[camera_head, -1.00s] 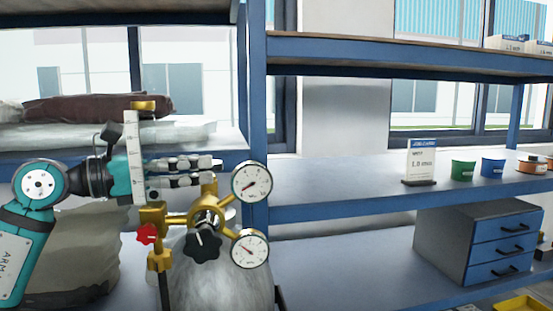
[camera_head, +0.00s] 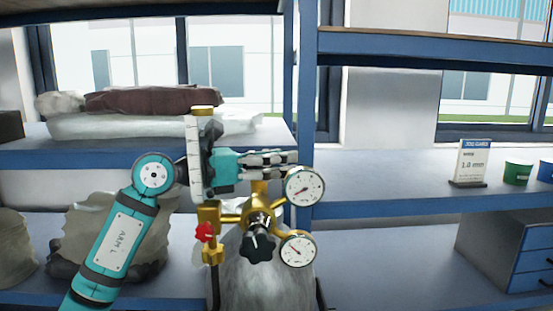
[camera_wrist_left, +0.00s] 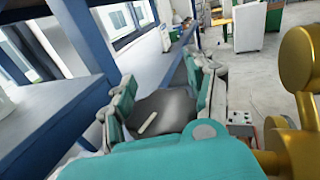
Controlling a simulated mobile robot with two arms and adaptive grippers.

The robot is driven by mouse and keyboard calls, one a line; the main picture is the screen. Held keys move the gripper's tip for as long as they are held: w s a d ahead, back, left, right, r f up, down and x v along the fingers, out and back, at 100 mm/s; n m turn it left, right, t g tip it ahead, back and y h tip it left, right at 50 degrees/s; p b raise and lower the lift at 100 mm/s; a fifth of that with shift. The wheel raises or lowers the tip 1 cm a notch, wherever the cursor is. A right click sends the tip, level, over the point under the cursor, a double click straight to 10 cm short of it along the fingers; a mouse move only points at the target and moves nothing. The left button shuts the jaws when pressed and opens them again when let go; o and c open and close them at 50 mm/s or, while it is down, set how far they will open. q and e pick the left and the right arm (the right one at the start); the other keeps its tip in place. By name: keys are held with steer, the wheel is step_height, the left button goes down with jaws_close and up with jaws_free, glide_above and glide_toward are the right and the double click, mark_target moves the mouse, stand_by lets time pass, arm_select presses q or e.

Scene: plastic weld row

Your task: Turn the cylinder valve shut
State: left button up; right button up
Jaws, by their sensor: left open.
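The gas cylinder (camera_head: 262,275) is pale grey and stands upright at the shelf. Its brass valve body (camera_head: 258,187) carries two round white gauges (camera_head: 305,187), a black star knob (camera_head: 257,245), a red knob (camera_head: 204,233) and a clear flow tube (camera_head: 194,155). My left gripper (camera_head: 284,163) is open across the top of the valve body, its fingers pointing right and hiding what is behind them. In the left wrist view, a dark rounded shape (camera_wrist_left: 165,108) shows between the parted fingers; I cannot tell if it is the valve handwheel. My right gripper is out of view.
Filled bags (camera_head: 140,100) lie on the left shelf, with sacks (camera_head: 110,235) below. A blue rack post (camera_head: 303,110) stands behind the gauges.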

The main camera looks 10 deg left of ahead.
arm_select(q)
steer(key=shift+w+d, duration=0.2)
steer(key=shift+d, duration=0.05)
jaws_close()
